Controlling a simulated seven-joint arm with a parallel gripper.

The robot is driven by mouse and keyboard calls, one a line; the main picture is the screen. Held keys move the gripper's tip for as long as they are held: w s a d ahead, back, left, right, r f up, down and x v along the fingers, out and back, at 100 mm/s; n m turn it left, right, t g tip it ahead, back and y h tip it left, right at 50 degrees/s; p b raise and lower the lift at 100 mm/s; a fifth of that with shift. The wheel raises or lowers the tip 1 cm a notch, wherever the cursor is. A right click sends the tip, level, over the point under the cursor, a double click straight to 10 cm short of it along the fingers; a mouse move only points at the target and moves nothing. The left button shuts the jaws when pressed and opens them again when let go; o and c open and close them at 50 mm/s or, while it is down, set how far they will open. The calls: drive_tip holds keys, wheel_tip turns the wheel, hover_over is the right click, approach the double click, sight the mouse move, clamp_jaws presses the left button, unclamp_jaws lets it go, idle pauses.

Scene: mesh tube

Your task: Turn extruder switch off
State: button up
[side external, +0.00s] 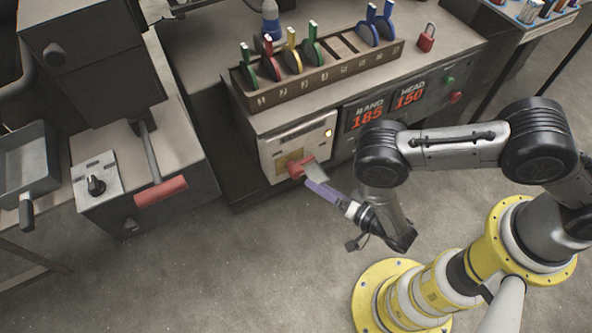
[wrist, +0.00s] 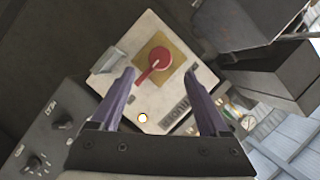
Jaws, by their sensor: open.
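The extruder switch appears to be a red rotary knob (wrist: 153,64) with a pointer handle on a yellow plate (wrist: 176,52). It is on a pale panel, and in the wrist view its handle slants down-left. In the side view the red knob (side external: 298,168) shows low on the cabinet front. My gripper (side external: 312,184) has purple fingers and is close in front of the panel. In the wrist view my gripper (wrist: 160,76) is open, its fingers either side of the knob's lower end with space between. I cannot tell whether a finger touches it. A small lamp (side external: 328,132) on the panel is lit.
A rack (side external: 320,81) with coloured clips and a red padlock (side external: 427,38) sit on the cabinet top. Red displays (side external: 368,119) read 185 and 150. A red-handled lever (side external: 161,190) sticks out at left.

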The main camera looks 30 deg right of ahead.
sight(300, 175)
drive_tip(key=x, duration=0.9)
drive_tip(key=shift+w, duration=0.15)
clamp_jaws()
